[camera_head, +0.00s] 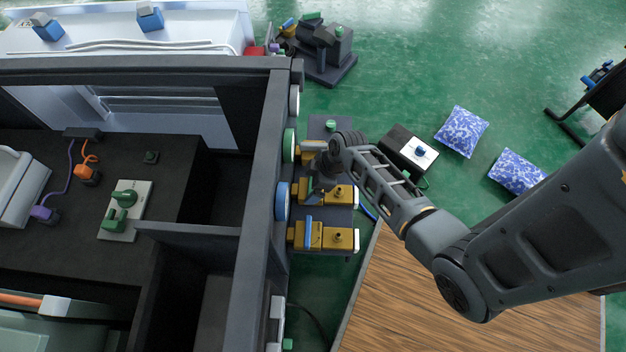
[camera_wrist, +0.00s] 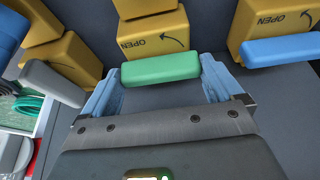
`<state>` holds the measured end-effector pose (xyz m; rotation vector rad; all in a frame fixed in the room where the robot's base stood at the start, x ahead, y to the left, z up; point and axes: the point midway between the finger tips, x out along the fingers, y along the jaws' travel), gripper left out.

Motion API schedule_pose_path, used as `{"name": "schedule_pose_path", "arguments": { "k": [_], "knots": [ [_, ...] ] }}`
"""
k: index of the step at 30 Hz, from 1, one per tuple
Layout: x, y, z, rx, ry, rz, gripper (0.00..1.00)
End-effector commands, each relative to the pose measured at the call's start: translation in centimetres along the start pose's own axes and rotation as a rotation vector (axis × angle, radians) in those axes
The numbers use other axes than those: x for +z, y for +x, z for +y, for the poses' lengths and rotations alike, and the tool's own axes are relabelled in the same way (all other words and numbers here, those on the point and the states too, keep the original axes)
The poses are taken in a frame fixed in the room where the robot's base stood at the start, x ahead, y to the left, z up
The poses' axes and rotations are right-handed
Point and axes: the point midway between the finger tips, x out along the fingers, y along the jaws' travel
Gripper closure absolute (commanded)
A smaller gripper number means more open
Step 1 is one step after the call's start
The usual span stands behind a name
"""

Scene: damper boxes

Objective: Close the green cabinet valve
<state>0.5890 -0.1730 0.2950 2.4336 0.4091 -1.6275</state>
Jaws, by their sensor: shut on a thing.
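The green valve handle (camera_wrist: 160,68) lies across the front of a yellow valve body (camera_wrist: 152,38) marked OPEN with a curved arrow. My gripper (camera_wrist: 161,72) has its two blue-grey fingers at the two ends of the green handle and is shut on it. In the head view my gripper (camera_head: 318,182) is at the row of yellow valves beside the dark cabinet wall (camera_head: 262,160). My arm and gripper hide the green handle there.
A blue handle (camera_wrist: 280,50) on another yellow valve is close on the right. A grey handle (camera_wrist: 52,83) is on the left. A yellow valve (camera_head: 335,235) with a blue handle sits nearer. Patterned blue cushions (camera_head: 462,131) lie on the green floor.

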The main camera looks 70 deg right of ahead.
Motion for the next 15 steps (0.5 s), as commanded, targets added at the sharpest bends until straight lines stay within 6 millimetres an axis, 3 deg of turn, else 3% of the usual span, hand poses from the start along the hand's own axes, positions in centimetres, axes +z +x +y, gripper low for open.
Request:
{"name": "schedule_pose_path", "arguments": {
  "k": [4,5,6,15],
  "knots": [
    [0.07,0.02,-0.03,-0.001,0.002,0.000,0.37],
    [0.07,0.02,-0.03,-0.001,0.003,0.000,0.06],
    [0.07,0.02,-0.03,-0.001,0.002,0.000,0.02],
    [0.00,-0.37,-0.01,-0.001,0.001,0.001,0.00]
  ]
}}
